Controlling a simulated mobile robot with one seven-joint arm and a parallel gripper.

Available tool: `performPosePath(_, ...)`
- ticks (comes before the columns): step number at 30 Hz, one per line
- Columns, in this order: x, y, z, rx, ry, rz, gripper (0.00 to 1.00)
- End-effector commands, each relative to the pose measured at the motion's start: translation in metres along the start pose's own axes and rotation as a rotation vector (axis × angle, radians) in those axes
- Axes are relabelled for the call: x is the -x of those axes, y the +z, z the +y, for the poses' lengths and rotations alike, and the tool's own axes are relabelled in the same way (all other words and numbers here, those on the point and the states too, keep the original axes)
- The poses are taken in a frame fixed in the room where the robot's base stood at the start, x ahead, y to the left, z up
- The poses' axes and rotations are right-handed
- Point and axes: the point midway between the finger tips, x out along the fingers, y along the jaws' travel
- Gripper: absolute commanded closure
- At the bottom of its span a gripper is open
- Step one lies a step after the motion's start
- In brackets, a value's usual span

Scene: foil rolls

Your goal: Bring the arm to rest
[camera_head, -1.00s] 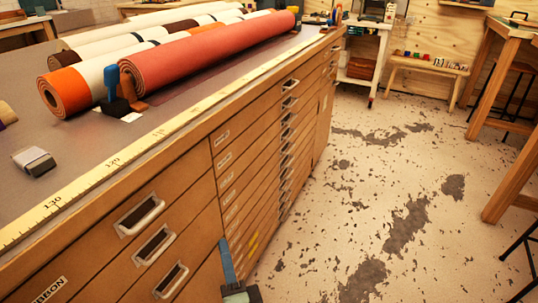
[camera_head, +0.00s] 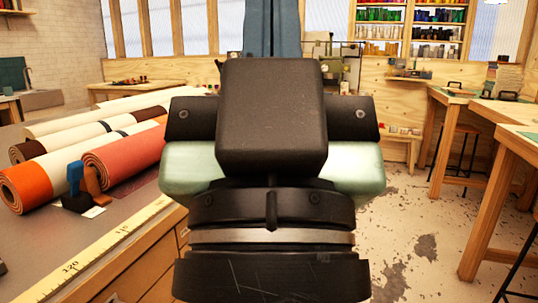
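My gripper and wrist fill the middle of the camera_head view, seen from behind. A black block and pale green side parts of my own arm hide the base of the fingers. Two long blue-grey fingers of my gripper (camera_head: 272,28) rise side by side above the block. They show no gap and nothing between them, and their tips are cut off by the top edge. The gripper appears raised in front of the camera, clear of the table.
The grey-topped drawer cabinet (camera_head: 52,245) is at left, with several rolls, including a red roll (camera_head: 125,155) and an orange-and-white roll (camera_head: 50,178). A blue-handled tool (camera_head: 75,185) stands before them. Wooden tables (camera_head: 505,190) are at right. Open floor (camera_head: 415,215) lies between.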

Motion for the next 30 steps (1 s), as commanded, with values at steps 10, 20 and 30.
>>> performPosePath(10, -0.093, -0.083, -0.001, -0.008, -0.005, -0.007, 1.00)
performPosePath(20, -0.168, -0.152, -0.001, -0.010, -0.006, -0.008, 1.00)
performPosePath(30, -0.205, -0.187, -0.001, -0.011, -0.007, -0.009, 1.00)
